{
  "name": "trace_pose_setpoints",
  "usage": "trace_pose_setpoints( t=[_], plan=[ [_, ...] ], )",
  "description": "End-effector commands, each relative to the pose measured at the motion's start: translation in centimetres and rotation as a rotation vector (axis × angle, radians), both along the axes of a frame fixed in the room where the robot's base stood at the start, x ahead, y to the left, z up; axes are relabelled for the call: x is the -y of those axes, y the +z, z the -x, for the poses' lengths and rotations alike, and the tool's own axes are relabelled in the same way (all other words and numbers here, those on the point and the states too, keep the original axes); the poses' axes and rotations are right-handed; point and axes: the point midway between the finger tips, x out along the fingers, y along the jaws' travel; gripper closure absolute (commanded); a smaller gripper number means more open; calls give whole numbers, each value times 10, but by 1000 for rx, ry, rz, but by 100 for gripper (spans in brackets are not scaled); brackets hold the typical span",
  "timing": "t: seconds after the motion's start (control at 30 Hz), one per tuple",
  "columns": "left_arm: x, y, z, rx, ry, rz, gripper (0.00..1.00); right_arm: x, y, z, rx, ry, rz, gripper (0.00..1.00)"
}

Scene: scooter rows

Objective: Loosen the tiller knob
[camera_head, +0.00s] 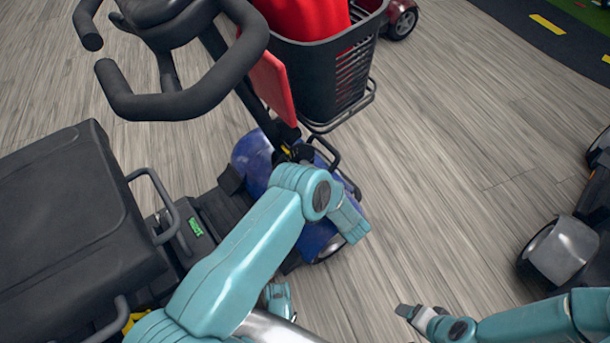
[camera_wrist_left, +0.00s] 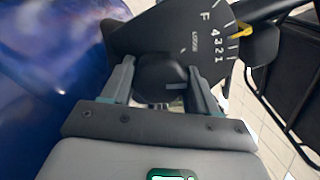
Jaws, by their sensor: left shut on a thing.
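In the left wrist view, my left gripper (camera_wrist_left: 160,78) is shut on a dark rounded knob (camera_wrist_left: 163,70), with one finger on each side of it. The knob sits against a black dial plate (camera_wrist_left: 185,35) marked F, 4, 3, 2, 1, with a yellow pointer (camera_wrist_left: 243,30) at its right edge. In the head view, the scooter's tiller (camera_head: 262,100) rises from the blue front body (camera_head: 250,160) to a black looped handlebar (camera_head: 190,100). My left arm hides the knob and left gripper there. My right gripper (camera_head: 405,311) is at the lower right, away from the scooter; its jaw opening is unclear.
A black basket (camera_head: 320,85) holding a red thing (camera_head: 305,15) hangs on the tiller's front. A black seat (camera_head: 75,215) fills the left. Another scooter's wheel (camera_head: 560,250) stands at the right edge. The wooden floor (camera_head: 450,150) between is clear.

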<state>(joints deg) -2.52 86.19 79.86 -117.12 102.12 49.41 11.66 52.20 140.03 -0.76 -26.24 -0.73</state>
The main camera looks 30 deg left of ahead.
Motion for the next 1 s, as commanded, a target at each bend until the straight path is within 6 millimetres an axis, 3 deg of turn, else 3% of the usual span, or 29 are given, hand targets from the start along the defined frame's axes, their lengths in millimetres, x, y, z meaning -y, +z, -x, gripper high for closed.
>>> trace_pose_setpoints(
  t=[0.5,1.0],
  plan=[
    [-1,0,2,393,7,177,71,0,0,0,0,0,0,29],
    [-1,-2,2,543,9,247,72,0,0,0,0,0,0,29]
  ],
)
